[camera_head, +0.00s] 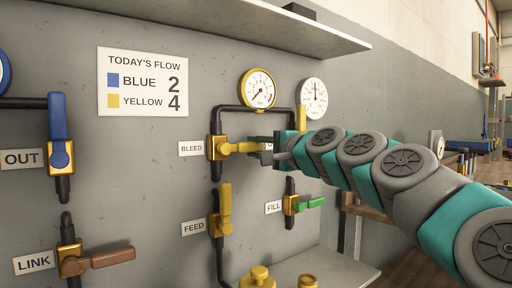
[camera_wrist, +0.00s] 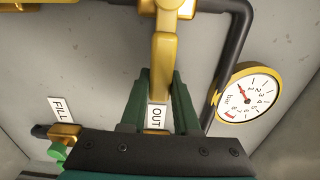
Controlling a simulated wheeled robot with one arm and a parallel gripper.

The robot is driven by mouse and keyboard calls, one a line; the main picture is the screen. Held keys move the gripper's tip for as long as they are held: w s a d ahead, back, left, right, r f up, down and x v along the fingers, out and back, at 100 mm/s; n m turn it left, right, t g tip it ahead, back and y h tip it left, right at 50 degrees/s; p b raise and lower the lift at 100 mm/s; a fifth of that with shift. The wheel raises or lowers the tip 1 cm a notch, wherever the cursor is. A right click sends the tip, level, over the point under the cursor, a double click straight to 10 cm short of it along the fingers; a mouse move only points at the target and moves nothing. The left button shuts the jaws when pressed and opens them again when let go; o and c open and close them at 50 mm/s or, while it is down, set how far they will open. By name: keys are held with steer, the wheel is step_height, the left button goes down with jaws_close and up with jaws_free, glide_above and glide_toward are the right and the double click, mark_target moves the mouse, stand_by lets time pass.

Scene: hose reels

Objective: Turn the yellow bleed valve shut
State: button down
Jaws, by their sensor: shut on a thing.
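The yellow bleed valve (camera_head: 216,147) is on the wall panel, right of its BLEED label (camera_head: 191,148). Its yellow handle (camera_head: 243,148) points right, roughly level and crosswise to the upright black pipe. My gripper (camera_head: 270,143) reaches in from the right and is shut on the handle's outer end. In the wrist view the handle (camera_wrist: 162,58) comes down from the top, its end between the two green fingers of my gripper (camera_wrist: 162,84). The handle's very tip is partly hidden in the head view.
The yellow FEED valve (camera_head: 222,210) is below, its handle upright. The green FILL valve (camera_head: 301,204) is under my arm. A yellow-rimmed gauge (camera_head: 258,88) is above, and a white gauge (camera_head: 313,98) is to its right. A shelf (camera_head: 205,22) juts out overhead.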

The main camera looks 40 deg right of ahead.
steer(key=c, duration=0.6)
jaws_free()
steer(key=shift+c, duration=0.2)
steer(key=s+b, duration=0.1)
steer(key=s, duration=0.7)
steer(key=shift+d, duration=0.15)
